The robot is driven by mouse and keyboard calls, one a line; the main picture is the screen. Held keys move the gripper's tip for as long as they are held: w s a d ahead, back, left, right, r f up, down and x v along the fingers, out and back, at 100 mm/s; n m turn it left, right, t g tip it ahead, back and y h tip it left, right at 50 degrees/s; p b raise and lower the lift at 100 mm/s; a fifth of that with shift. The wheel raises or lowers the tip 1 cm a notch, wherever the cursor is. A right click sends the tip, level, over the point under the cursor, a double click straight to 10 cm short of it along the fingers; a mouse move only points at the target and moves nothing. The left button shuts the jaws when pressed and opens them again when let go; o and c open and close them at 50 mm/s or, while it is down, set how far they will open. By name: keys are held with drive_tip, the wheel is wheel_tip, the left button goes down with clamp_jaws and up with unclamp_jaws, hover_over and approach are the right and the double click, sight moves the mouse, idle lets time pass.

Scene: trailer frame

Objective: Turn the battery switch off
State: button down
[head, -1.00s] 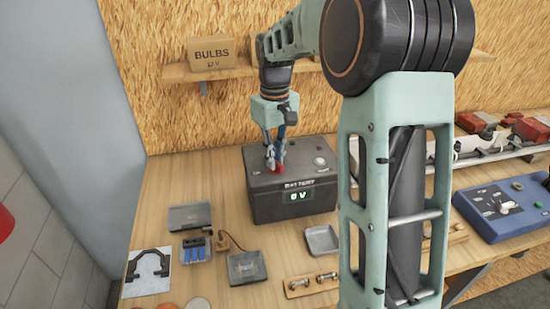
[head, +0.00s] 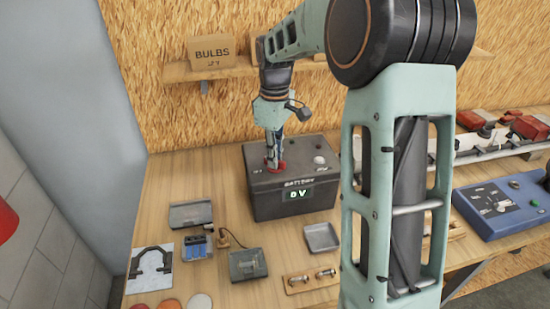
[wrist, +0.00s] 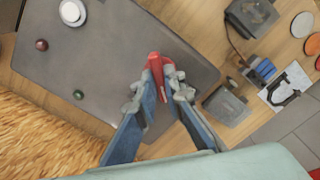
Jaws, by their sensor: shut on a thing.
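The battery (head: 292,197) is a dark grey box on the bench, with a lit display (head: 298,195) on its front that appears to read 0 V. A red switch handle (head: 273,165) sits on its top at the left. My gripper (head: 273,160) points down onto it from above. In the wrist view my gripper (wrist: 158,72) is shut on the red switch handle (wrist: 154,66), and its fingers hide part of it. A pale round knob (wrist: 72,12) and small red and green studs also show on the battery top.
A box marked BULBS (head: 211,52) stands on the shelf behind. A blue panel (head: 497,208) is at the right.

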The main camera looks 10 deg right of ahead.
drive_tip(key=n+p, duration=0.1)
drive_tip(key=n, duration=0.1)
drive_tip(key=shift+r+n, duration=0.15)
drive_tip(key=shift+n, duration=0.25)
drive_tip(key=shift+n+p, duration=0.45)
drive_tip(key=shift+n, duration=0.75)
drive_tip(key=shift+n+p, duration=0.45)
drive_tip(key=shift+n, duration=0.25)
drive_tip(key=shift+n+p, duration=0.3)
drive_tip(key=shift+n, duration=0.5)
drive_tip(key=c, duration=1.9)
unclamp_jaws()
drive_tip(key=shift+c, duration=0.2)
